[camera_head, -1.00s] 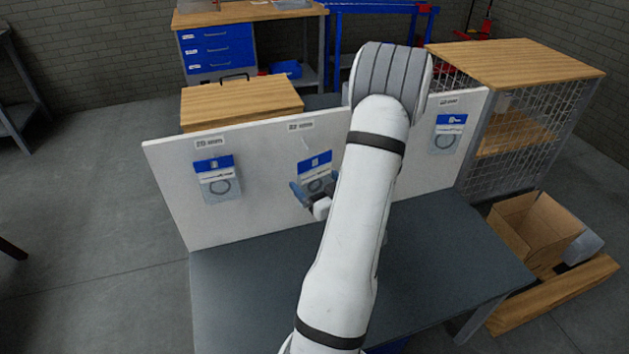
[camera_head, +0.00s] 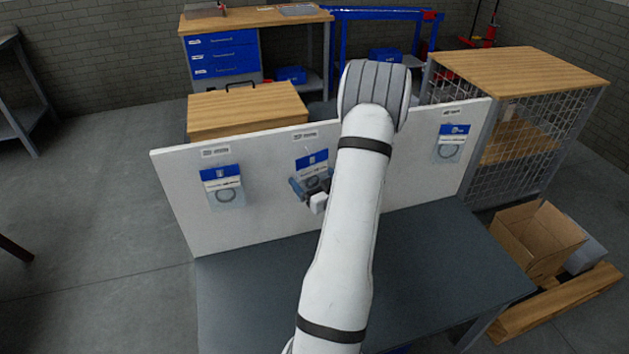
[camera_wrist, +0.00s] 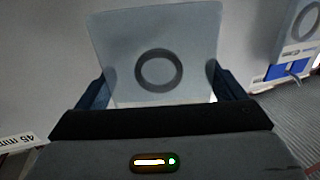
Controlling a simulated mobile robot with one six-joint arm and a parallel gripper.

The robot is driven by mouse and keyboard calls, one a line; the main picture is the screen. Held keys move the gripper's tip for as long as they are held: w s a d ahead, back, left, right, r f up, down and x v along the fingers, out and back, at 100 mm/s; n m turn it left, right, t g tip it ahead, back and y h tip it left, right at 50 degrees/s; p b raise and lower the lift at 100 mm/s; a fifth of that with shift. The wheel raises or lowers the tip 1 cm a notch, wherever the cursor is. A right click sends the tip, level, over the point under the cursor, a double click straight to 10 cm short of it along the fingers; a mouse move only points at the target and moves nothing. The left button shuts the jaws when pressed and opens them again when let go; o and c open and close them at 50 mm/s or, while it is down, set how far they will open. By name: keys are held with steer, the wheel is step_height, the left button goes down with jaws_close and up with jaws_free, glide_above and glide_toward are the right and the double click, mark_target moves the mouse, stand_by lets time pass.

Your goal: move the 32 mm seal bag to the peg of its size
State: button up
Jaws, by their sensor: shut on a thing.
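A seal bag with a blue-and-white header card (camera_head: 312,160) is in my gripper (camera_head: 312,188), in front of the middle of the white board (camera_head: 265,200). In the wrist view the fingers (camera_wrist: 160,88) are shut on this clear bag (camera_wrist: 195,45), and a dark ring shows inside it. Its printed size cannot be read. The label above it on the board (camera_head: 305,135) is too blurred to read surely. Whether the bag is on a peg cannot be told; my arm hides part of the board right of it.
Another bag (camera_head: 223,187) hangs at the board's left, under its own label. A third bag (camera_head: 452,145) hangs at the right end. A grey table (camera_head: 430,260) lies in front, clear where visible. A cardboard box (camera_head: 535,240) and a mesh cage (camera_head: 530,140) stand right.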

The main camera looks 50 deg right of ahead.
steer(key=shift+d+p+x, duration=0.25)
steer(key=shift+p+x, duration=0.05)
steer(key=shift+x, duration=0.75)
steer(key=shift+w+d+f+b, duration=0.1)
steer(key=shift+w+f+b, duration=0.05)
steer(key=shift+f+b, duration=0.2)
steer(key=shift+w+b, duration=0.1)
steer(key=shift+b, duration=0.55)
steer(key=shift+w, duration=0.1)
steer(key=o, duration=0.7)
steer(key=shift+s+f+b, duration=0.15)
steer(key=shift+s+b, duration=0.15)
steer(key=shift+b, duration=0.05)
steer(key=b+v, duration=0.1)
steer(key=v, duration=0.5)
steer(key=shift+s, duration=0.25)
steer(key=shift+s+a+r, duration=0.2)
steer(key=shift+s+a, duration=0.05)
steer(key=shift+s, duration=0.3)
